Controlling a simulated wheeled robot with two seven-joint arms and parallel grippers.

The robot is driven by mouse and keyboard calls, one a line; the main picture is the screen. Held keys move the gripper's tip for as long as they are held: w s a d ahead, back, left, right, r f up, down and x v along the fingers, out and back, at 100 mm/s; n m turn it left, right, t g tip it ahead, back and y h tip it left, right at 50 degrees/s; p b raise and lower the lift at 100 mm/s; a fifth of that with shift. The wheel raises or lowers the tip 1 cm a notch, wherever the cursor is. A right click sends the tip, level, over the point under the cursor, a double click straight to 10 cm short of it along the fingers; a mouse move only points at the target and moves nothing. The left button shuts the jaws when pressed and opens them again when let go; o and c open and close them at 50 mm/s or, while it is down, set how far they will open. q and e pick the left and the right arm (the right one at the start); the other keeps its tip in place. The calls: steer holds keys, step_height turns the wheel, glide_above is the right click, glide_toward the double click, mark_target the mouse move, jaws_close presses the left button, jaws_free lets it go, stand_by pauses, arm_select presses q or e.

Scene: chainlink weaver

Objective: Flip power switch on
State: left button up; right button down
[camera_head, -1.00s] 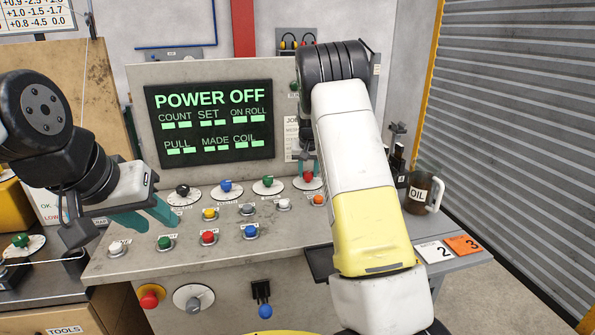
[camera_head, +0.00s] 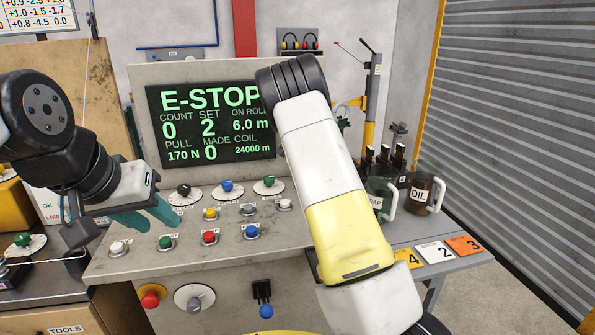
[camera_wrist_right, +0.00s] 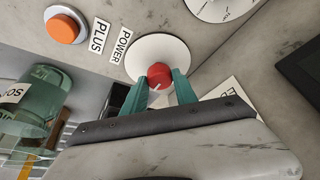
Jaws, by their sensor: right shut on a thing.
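The power switch is a red knob (camera_wrist_right: 159,72) on a round white plate (camera_wrist_right: 150,45), beside a POWER label (camera_wrist_right: 121,44) in the right wrist view. My right gripper (camera_wrist_right: 161,84) has its teal fingers on both sides of the knob, shut on it. In the head view my right arm hides this switch and the gripper. The screen (camera_head: 215,125) reads E-STOP, with values below it. My left gripper (camera_head: 156,213) is over the left part of the console, its teal fingers apart and empty.
Several knobs and buttons cover the console (camera_head: 115,268). A red button (camera_head: 149,300) and a blue-tipped lever (camera_head: 265,310) are on its front. At right stand an oil jug (camera_head: 420,192) and numbered cards (camera_head: 434,252). An orange button (camera_wrist_right: 62,28) is near the power switch.

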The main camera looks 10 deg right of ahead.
stand_by(0.3)
steer(key=c, duration=1)
jaws_free()
steer(key=shift+r, duration=0.1)
steer(key=v, duration=0.7)
steer(key=shift+r, duration=0.25)
steer(key=shift+s+a, duration=0.1)
steer(key=shift+s, duration=0.05)
